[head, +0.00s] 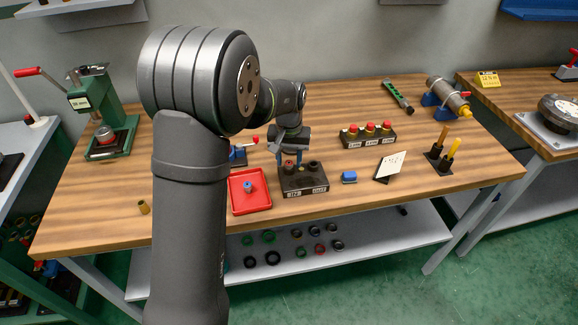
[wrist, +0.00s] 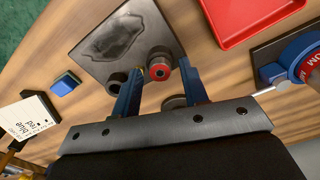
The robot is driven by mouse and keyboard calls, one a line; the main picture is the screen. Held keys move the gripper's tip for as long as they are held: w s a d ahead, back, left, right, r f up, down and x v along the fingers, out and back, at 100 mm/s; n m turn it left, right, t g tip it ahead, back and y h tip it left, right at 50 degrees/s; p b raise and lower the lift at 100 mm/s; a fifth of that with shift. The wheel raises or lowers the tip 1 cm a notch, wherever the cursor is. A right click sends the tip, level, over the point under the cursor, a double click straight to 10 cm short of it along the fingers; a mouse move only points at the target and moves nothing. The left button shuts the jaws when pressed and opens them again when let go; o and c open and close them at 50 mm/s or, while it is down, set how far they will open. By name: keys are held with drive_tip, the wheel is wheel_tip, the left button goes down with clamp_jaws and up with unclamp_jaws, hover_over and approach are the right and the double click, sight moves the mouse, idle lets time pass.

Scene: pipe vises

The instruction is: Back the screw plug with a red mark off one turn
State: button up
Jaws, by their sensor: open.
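A dark block (head: 304,182) with white labels on its front edge stands near the middle of the bench in the head view. It also shows in the wrist view (wrist: 125,40), with dark round plugs on it. One plug with a red ring around a dark centre (wrist: 160,72) sits between the two blue fingers of my gripper (wrist: 160,86). A dark plug (wrist: 117,79) is partly behind the left finger. My gripper (head: 290,161) is open above the block, the fingers on either side of the red-ringed plug. Whether either finger touches it, I cannot tell.
A red tray (head: 240,205) holding a small blue part lies left of the block. A small blue block (head: 349,177) and a white card (head: 391,164) stand to the right. A rack with red-topped plugs (head: 367,139) is behind. The front left bench is mostly clear.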

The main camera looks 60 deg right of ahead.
drive_tip(key=shift+m, duration=1.2)
clamp_jaws()
